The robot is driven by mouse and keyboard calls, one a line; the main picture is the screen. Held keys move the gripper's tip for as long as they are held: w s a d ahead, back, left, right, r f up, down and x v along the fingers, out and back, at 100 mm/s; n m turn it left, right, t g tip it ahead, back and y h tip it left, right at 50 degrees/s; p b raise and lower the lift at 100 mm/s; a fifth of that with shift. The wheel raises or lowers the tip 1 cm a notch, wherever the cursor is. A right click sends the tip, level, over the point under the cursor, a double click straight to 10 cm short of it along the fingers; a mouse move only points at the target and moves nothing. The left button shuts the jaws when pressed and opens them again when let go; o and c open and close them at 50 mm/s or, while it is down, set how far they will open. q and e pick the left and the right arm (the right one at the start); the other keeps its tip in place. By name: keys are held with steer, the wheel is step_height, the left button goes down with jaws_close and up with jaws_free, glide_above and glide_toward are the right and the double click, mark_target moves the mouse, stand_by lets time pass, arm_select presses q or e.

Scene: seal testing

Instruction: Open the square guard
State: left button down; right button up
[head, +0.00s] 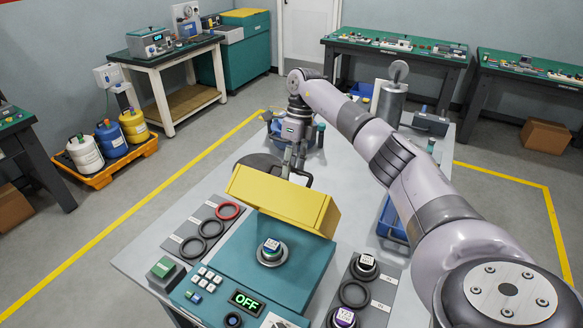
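The yellow square guard (275,198) sits at the rear of the teal test machine (225,262), tilted up. A small labelled jar (271,248) stands uncovered in a round seat in front of it. My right arm reaches in from the right, over the bench. My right gripper (296,172) points down just behind the guard's far edge. My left gripper is out of view.
A green "OFF" display (246,302) and buttons (206,276) are on the machine's front. Sealing rings (204,237) lie on a panel at left. Labelled jars (364,265) and a ring are at right. A metal cylinder (391,103) and blue bins stand at the bench's far end.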

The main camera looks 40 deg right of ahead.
step_height(320, 180, up, 7)
steer(key=p, duration=0.5)
steer(key=shift+p, duration=0.3)
stand_by(0.5)
